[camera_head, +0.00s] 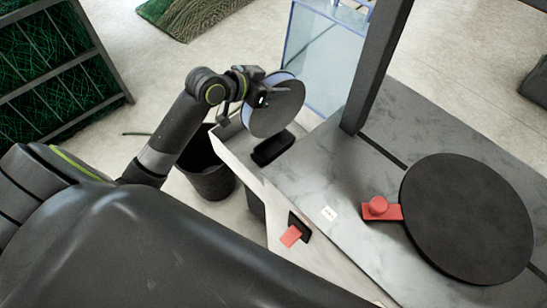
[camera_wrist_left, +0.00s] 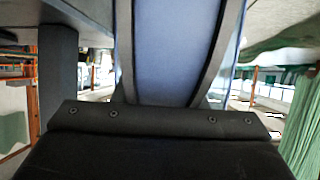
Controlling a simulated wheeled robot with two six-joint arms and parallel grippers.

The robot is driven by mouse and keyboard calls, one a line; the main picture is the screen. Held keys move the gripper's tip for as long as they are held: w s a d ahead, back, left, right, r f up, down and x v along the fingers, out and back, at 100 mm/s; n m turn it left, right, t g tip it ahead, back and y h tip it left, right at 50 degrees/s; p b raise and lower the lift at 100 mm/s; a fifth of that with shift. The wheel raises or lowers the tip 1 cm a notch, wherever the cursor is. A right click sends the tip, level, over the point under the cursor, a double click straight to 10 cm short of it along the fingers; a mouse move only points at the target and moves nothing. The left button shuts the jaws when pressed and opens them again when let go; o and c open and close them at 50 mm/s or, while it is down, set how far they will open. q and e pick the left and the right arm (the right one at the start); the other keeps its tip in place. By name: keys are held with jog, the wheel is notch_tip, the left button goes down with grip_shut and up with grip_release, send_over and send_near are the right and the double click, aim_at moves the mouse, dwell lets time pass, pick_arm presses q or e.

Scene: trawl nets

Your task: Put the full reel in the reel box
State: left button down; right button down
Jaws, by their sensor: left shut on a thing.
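The full reel (camera_head: 278,110) has dark round flanges with blue winding between them. My left gripper (camera_head: 260,97) is shut on it and holds it up, tilted, above the corner of the grey worktop. In the left wrist view the reel's blue winding (camera_wrist_left: 178,50) fills the upper middle between two dark flange edges; the fingertips are not clear there. A clear blue-edged box (camera_head: 318,58), which looks like the reel box, stands behind the worktop, just right of and beyond the reel. Its inside is partly hidden by the post. My right gripper is not in view.
A dark post (camera_head: 376,65) rises right of the box. A black bin (camera_head: 208,168) stands below my left arm. A net rack (camera_head: 50,70) is at the left.

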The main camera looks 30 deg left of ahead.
aim_at(273, 118)
pick_arm(q)
jog(key=shift+n+t+y, duration=0.4)
jog(key=shift+n+y, duration=0.2)
jog(key=f+b, duration=0.1)
jog(key=f, duration=0.3)
jog(key=w+f+b, duration=0.1)
jog(key=f, duration=0.4)
jog(key=w+a+f+b, duration=0.1)
jog(key=f+b, duration=0.1)
jog(key=f, duration=0.3)
jog(key=shift+w+f, duration=0.1)
jog(key=shift+w, duration=0.05)
jog(key=shift+f, duration=0.15)
jog(key=c, duration=0.9)
grip_release()
jog(key=shift+a+f, duration=0.1)
